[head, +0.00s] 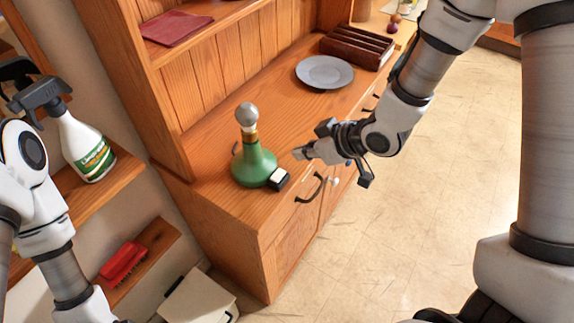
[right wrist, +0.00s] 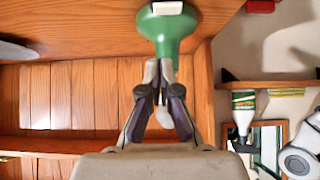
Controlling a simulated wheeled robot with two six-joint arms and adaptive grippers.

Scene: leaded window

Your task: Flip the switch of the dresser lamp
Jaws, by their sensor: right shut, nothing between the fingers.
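The dresser lamp (head: 253,165) has a green flask-shaped base and a round pale bulb on top, and stands upright on the wooden dresser. Its switch (head: 279,179) is a small black box with a white top at the base's front right. My right gripper (head: 300,153) is shut and empty, just right of the lamp and slightly behind the switch, with a small gap in the head view. In the right wrist view the green lamp base (right wrist: 166,32) appears beyond the fingertips (right wrist: 158,68), with the white switch (right wrist: 167,8) at the top edge.
On the dresser (head: 215,195) are a grey plate (head: 324,72) and a dark brown rack (head: 357,47) further back. A red cloth (head: 177,27) lies on the upper shelf. A spray bottle (head: 85,145) and red brush (head: 122,263) are at left. The floor at right is clear.

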